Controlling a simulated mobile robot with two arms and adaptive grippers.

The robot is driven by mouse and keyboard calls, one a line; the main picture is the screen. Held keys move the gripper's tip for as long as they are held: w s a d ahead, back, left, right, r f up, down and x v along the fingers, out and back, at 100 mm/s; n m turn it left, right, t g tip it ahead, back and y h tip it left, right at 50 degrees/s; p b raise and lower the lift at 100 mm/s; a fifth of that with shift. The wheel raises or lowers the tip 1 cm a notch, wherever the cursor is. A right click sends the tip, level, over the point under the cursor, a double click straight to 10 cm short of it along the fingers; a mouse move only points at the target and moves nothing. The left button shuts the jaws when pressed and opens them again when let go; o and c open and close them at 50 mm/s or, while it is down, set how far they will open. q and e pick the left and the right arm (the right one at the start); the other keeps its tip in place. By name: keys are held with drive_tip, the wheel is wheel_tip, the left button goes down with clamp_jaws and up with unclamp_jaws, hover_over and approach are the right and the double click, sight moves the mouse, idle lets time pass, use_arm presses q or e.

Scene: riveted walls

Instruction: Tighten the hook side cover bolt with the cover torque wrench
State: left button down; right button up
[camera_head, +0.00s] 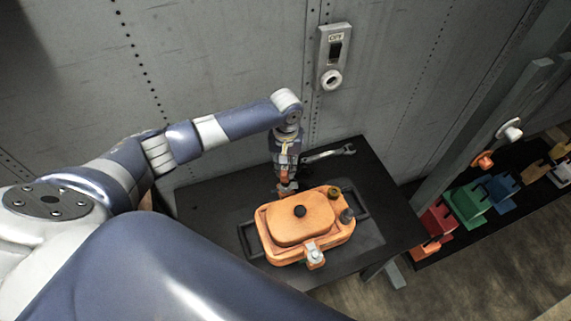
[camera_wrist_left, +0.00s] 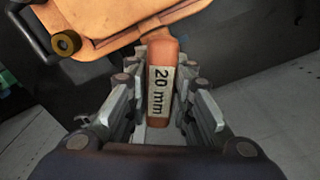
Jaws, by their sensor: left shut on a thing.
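My left gripper (camera_head: 287,187) is at the back edge of the orange housing on the dark table. In the left wrist view the gripper (camera_wrist_left: 160,88) is shut on an orange tool handle (camera_wrist_left: 160,112) labelled "20 mm". The handle's far end lies by the housing's edge; I cannot tell whether they touch, and the tool's head is not clear. The orange housing (camera_head: 279,247) has a raised cover (camera_head: 301,229) with a black knob. A grey metal fitting (camera_head: 315,256) sits at its front edge. I cannot tell which part is the hook side bolt. My right gripper is not in view.
A metal wrench (camera_head: 332,153) lies at the table's (camera_head: 205,205) back edge. A switch box (camera_head: 334,48) is on the riveted wall. Coloured bins (camera_head: 467,204) stand at the right. The table's left part is clear.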

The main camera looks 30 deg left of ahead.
use_arm(q)
drive_tip(key=shift+r, duration=0.1)
idle(0.5)
drive_tip(key=shift+f, duration=0.25)
drive_tip(key=shift+f+b, duration=0.5)
drive_tip(key=shift+f, duration=0.5)
drive_tip(key=shift+p, duration=0.3)
